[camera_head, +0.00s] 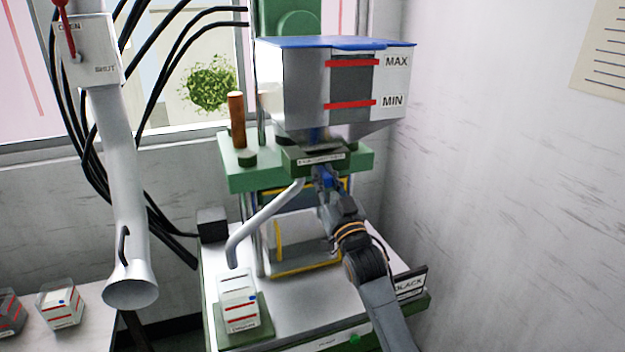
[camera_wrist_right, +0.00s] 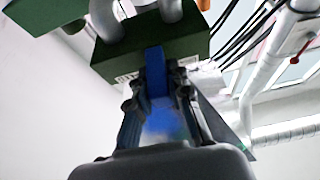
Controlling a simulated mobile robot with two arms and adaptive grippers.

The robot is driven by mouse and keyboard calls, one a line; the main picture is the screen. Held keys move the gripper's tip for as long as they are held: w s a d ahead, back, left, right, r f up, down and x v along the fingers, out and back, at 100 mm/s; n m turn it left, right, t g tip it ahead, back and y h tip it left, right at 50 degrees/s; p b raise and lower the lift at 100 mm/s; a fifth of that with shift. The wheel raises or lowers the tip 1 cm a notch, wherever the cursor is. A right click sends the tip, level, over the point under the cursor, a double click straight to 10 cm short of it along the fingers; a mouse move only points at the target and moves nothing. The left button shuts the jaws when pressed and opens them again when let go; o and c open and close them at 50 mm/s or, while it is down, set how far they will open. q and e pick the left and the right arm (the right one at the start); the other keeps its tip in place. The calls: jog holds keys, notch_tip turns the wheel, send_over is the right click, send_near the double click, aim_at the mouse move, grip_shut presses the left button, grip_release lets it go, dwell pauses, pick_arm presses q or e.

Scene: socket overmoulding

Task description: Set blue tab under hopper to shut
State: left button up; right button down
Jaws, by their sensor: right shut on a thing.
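The hopper (camera_head: 305,95) is a grey bin with a blue lid and red MAX and MIN marks, on the green machine head. A dark green block (camera_head: 300,160) with a small label sits below it and also shows in the right wrist view (camera_wrist_right: 150,45). The blue tab (camera_wrist_right: 155,75) sticks out of this block. My right gripper (camera_wrist_right: 160,85) is shut on the blue tab, reaching up from below; in the head view the gripper (camera_head: 322,178) partly hides the tab. The label's words are too small to read. My left gripper is not in view.
A white pipe (camera_head: 262,215) curves down from the block toward a clear container (camera_head: 238,300) on a green stand. A large white duct (camera_head: 125,200) hangs at left. The wall is close at right.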

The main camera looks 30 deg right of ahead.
jog(key=shift+s+d, duration=0.15)
jog(key=shift+d, duration=0.45)
jog(key=shift+a, duration=0.15)
jog(key=c, duration=1.2)
grip_release()
jog(key=shift+s+f, duration=0.1)
jog(key=shift+f, duration=0.05)
jog(key=v, duration=1.1)
jog(key=shift+s+a, duration=0.15)
jog(key=shift+s, duration=0.15)
